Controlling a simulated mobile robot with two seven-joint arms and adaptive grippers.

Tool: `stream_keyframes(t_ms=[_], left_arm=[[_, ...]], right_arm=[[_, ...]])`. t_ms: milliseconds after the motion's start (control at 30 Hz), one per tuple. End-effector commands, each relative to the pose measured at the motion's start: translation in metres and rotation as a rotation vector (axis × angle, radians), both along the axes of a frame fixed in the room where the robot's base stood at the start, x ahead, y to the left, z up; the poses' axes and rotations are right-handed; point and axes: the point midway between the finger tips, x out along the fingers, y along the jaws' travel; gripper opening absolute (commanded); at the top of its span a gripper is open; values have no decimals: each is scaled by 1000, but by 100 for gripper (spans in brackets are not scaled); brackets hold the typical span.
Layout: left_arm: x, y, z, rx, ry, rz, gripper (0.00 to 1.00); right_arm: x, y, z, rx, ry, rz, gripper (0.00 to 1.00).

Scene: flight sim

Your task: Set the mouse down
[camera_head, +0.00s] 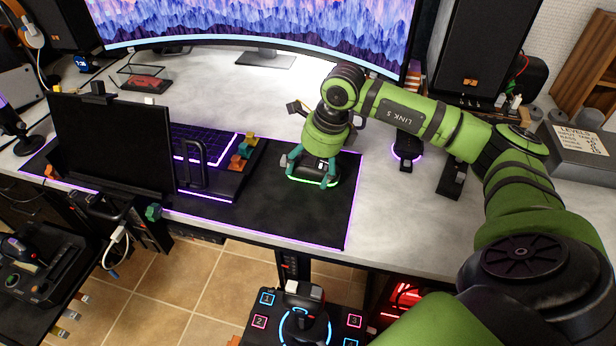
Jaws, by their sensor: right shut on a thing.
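The mouse (318,170) is a dark, low shape with a green glowing rim, at the right part of the black desk mat (300,218). My right gripper (312,180) comes down from above with its teal fingers on either side of the mouse and is shut on it. The mouse looks level and at or very close to the mat; I cannot tell whether it touches. The gripper body hides the back of the mouse. My left gripper is not in view.
A keyboard (205,143) with purple light lies left of the mouse, partly behind a dark panel (115,145). A curved monitor (250,30) stands behind. A joystick (303,310) stands below the desk's front edge. The mat's front right part is clear.

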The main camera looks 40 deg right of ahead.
Motion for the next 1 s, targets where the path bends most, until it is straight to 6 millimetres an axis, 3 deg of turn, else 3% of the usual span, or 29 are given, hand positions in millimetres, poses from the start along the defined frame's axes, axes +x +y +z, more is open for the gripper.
stream_keyframes(t_ms=[167,400,767,800,833,867,1000], left_arm=[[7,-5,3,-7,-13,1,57],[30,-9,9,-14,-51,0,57],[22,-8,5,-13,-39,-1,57],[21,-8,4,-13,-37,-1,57],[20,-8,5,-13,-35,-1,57],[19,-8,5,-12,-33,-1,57],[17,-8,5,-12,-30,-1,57]], right_arm=[[3,7,-10,0,1,-1,36],[3,6,-42,0,1,-1,36],[3,6,-47,-1,-1,0,36],[3,6,-48,-1,-1,0,81],[3,6,-47,-1,-1,0,93],[3,6,-47,-1,-1,0,100],[3,6,-47,-1,0,0,100]])
